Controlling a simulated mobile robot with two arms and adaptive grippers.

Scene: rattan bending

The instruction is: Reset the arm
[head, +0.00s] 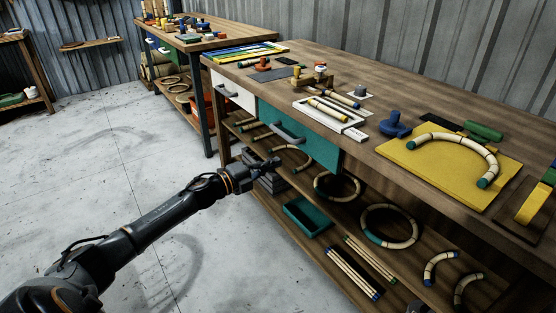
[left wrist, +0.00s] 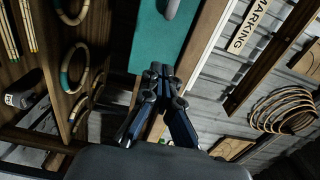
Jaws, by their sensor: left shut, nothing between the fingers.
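My left arm reaches in from the lower left in the head view. Its gripper (head: 268,164) is shut and empty, in front of the workbench (head: 345,85), just below the teal drawer front (head: 290,135). In the left wrist view the same gripper (left wrist: 163,73) has its fingers together, with the teal drawer front (left wrist: 150,40) beyond the tips. I cannot tell whether it touches the bench. My right gripper is not clearly in view.
The yellow board (head: 425,165) on the bench carries a curved rattan piece (head: 455,142). The lower shelf holds rattan rings (head: 388,208), a green tray (head: 306,215) and several straight rods (head: 352,272). Grey floor (head: 120,150) left of the bench is open.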

